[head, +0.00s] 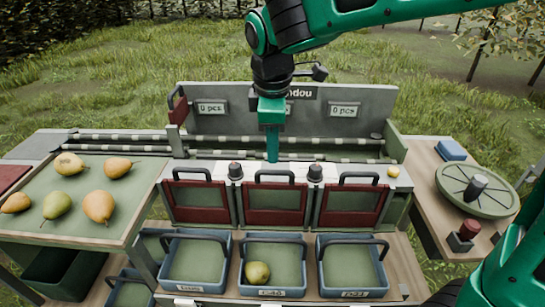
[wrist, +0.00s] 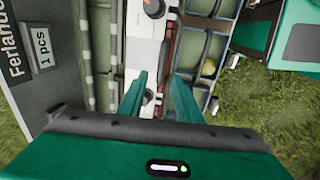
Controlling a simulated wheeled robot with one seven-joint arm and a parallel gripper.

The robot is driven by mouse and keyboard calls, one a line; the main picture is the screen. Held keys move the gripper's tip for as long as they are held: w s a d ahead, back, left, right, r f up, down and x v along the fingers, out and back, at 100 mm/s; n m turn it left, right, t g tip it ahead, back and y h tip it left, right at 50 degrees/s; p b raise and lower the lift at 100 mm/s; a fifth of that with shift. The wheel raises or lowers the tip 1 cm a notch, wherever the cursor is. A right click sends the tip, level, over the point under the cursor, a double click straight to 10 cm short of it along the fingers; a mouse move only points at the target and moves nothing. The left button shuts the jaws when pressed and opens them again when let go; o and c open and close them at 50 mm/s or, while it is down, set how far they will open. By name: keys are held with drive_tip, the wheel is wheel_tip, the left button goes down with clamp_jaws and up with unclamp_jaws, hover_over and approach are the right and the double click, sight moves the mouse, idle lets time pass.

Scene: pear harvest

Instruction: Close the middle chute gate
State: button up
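The middle chute gate (head: 275,203) is a red-framed panel with a black bar handle (head: 274,173) on top, between two similar gates. All three stand at about the same height; I cannot tell for certain how far the middle one is open. My gripper (head: 272,158) points down just behind the middle handle, seemingly apart from it.
Left gate (head: 200,203) and right gate (head: 350,207) flank it, with dark knobs (head: 315,172) between. Blue bins stand below; the middle bin (head: 272,292) holds a pear (head: 257,273). A sorting tray (head: 110,238) with several pears is at left, a round turntable (head: 465,190) at right.

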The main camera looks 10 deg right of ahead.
drive_tip(key=shift+s+r, duration=0.2)
drive_tip(key=shift+r, duration=1.1)
drive_tip(key=s+d+f+m, duration=0.15)
drive_tip(key=d+m, duration=0.25)
drive_tip(key=d, duration=0.4)
drive_tip(key=s+d+f+m+g+h, duration=0.1)
drive_tip(key=s+d+m, duration=0.2)
drive_tip(key=d, duration=0.4)
drive_tip(key=s+d+f+m, duration=0.15)
drive_tip(key=d+m, duration=0.25)
drive_tip(key=d, duration=0.4)
drive_tip(key=s+d+f+m, duration=0.2)
drive_tip(key=s+d+m, duration=0.1)
drive_tip(key=s+m, duration=0.1)
drive_tip(key=s+d+f+m+y, duration=0.1)
drive_tip(key=s+d+m, duration=0.2)
drive_tip(key=s, duration=0.4)
drive_tip(key=s+d+f+m+g, duration=0.1)
drive_tip(key=s+d+f+m, duration=0.1)
drive_tip(key=s+d+m, duration=0.2)
drive_tip(key=shift+s+d+f+m+y, duration=0.15)
drive_tip(key=shift+s+d, duration=0.15)
drive_tip(key=shift+s, duration=0.25)
drive_tip(key=shift+s+d+f+m+y, duration=0.15)
drive_tip(key=shift+s+d, duration=0.15)
drive_tip(key=shift+s, duration=0.25)
